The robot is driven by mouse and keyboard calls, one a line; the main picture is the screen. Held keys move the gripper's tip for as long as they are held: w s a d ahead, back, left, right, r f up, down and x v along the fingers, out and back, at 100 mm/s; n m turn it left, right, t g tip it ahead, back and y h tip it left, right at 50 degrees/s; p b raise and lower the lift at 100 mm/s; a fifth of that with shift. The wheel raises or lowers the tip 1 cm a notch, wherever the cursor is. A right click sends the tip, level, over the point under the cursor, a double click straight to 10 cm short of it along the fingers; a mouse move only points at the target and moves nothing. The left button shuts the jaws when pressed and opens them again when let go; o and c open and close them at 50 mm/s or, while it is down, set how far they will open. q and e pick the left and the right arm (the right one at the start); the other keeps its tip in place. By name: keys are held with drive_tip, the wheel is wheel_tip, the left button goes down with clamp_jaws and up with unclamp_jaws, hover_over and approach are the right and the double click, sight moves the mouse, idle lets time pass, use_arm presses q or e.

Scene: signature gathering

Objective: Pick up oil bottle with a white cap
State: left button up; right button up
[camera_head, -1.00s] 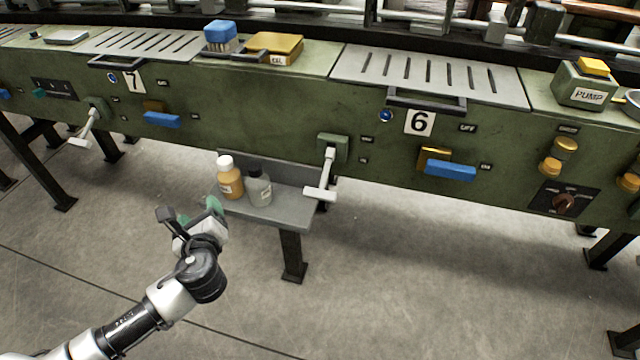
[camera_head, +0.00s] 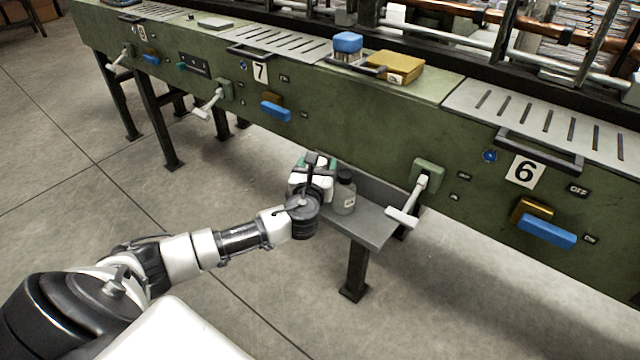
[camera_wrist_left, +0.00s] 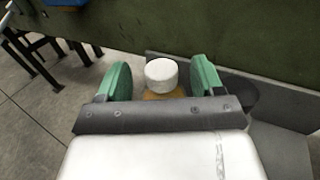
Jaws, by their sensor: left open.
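The oil bottle with a white cap (camera_wrist_left: 161,75) shows in the left wrist view between the two green fingers of my left gripper (camera_wrist_left: 160,80). A bit of its orange-brown body shows below the cap. My left gripper (camera_head: 316,162) is open around the bottle; I cannot tell whether the fingers touch it. A grey bottle with a dark cap (camera_head: 344,193) stands just to the right of my gripper on a small grey shelf (camera_head: 372,226). My right gripper is not in view.
The green machine (camera_head: 380,125) rises behind the shelf. A light grey lever (camera_head: 410,203) sticks out at the shelf's right end. A blue handle (camera_head: 276,111) is on the panel to the left. The floor in front is clear.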

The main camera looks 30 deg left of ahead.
use_arm(q)
drive_tip(key=shift+x, duration=0.95)
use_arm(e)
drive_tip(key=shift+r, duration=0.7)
use_arm(q)
drive_tip(key=c, duration=1.2)
clamp_jaws()
drive_tip(key=shift+r, duration=0.1)
